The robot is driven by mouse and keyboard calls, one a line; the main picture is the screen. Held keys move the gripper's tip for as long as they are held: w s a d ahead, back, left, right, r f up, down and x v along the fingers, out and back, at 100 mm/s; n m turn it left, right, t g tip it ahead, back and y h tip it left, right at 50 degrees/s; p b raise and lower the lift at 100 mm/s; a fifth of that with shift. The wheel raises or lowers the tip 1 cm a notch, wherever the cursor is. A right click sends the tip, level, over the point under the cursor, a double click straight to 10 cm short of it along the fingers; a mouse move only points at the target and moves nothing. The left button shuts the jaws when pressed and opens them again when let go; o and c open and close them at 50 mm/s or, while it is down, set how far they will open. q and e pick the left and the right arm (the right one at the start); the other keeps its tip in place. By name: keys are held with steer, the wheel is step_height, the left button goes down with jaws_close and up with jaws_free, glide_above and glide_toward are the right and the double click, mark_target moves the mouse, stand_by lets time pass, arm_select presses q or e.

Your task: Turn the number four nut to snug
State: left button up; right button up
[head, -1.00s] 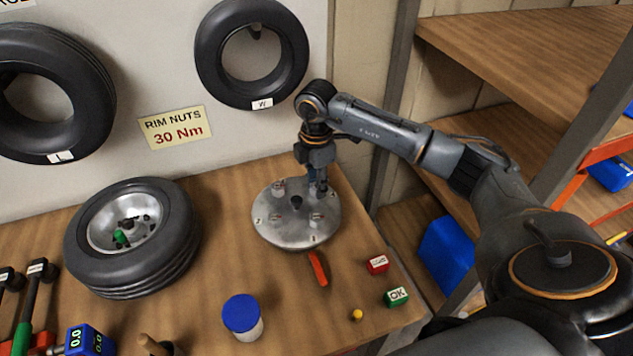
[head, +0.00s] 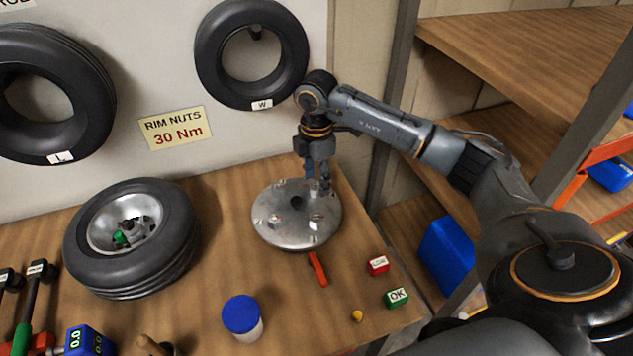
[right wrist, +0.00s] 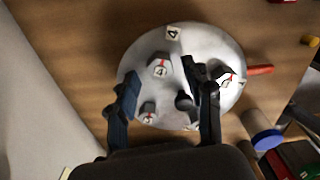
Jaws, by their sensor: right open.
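A round metal plate (head: 278,237) with several nuts and a dark centre post (head: 296,202) lies on the bench. My right gripper (head: 318,190) points down over the plate's back right part. In the right wrist view its fingers (right wrist: 163,88) are apart, with nothing clearly held between them. The fingers partly hide the nuts. My left gripper is out of view.
A red-handled tool (head: 318,268) lies against the plate's front. Red (head: 377,265) and green OK (head: 397,298) blocks stand right of it. A blue-lidded jar (head: 242,317) is in front, a wheel (head: 130,238) at left. The wall sign reads 30 Nm.

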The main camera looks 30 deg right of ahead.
mark_target(316, 186)
step_height(316, 186, up, 10)
stand_by(0.3)
stand_by(0.5)
